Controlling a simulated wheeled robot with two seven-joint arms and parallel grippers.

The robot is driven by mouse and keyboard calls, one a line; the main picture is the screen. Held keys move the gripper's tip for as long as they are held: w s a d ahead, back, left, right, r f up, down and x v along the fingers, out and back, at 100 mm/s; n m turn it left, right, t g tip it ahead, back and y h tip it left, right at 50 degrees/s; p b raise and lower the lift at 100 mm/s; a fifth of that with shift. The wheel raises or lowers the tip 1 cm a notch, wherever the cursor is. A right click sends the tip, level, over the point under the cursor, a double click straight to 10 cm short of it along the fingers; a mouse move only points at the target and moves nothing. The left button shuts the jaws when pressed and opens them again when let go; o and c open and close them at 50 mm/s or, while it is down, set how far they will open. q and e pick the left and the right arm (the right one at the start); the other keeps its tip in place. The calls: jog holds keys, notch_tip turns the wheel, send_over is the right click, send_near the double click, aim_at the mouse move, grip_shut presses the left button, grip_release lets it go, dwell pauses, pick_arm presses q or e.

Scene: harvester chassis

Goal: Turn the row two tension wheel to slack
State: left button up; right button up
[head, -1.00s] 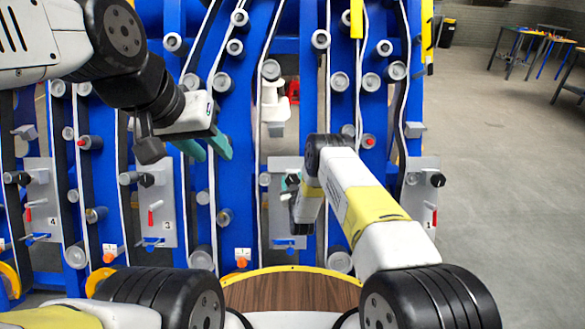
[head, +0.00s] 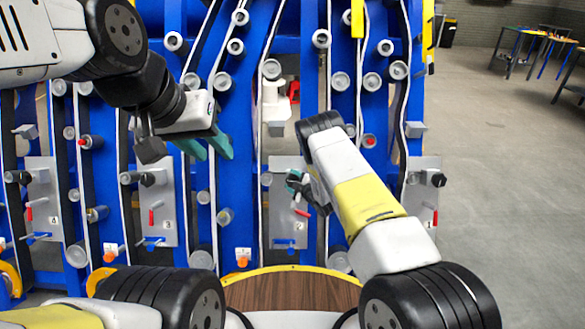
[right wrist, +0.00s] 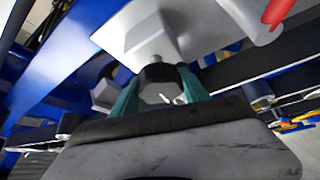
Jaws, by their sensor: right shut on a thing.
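The row two plate (head: 284,225), marked 2, is grey with a red lever (head: 301,211) and a blue lever (head: 286,243). Its tension wheel is mostly hidden by my right gripper (head: 293,182) in the head view. In the right wrist view, the wheel (right wrist: 158,72) is a dark knob on a short shaft from the plate. The teal fingers of my right gripper (right wrist: 160,92) are closed on either side of it. A small white mark shows near the knob; I cannot tell its setting. My left gripper (head: 207,148) is open and empty, up and left of the plate.
Similar plates for row three (head: 157,205), row four (head: 40,205) and row one (head: 422,190) stand on the blue frame. A wooden round top (head: 290,292) lies in front. Open floor (head: 500,220) is at right.

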jog(key=n+g, duration=0.1)
jog(key=n, duration=0.1)
jog(key=n+g, duration=0.1)
jog(key=n, duration=0.1)
jog(key=shift+n+g, duration=0.3)
jog(key=shift+n, duration=0.1)
jog(key=n, duration=0.1)
jog(key=n+g+h, duration=0.1)
jog(key=n, duration=0.1)
jog(key=shift+s+a+f+g, duration=0.1)
jog(key=shift+g, duration=0.2)
jog(key=n+g+h, duration=0.1)
jog(key=n, duration=0.2)
jog(key=shift+s+f+n+g+h, duration=0.15)
jog(key=shift+n+g+h, duration=0.6)
jog(key=shift+n, duration=0.65)
jog(key=shift+h, duration=0.25)
jog(key=o, duration=1.4)
jog(key=shift+d, duration=0.2)
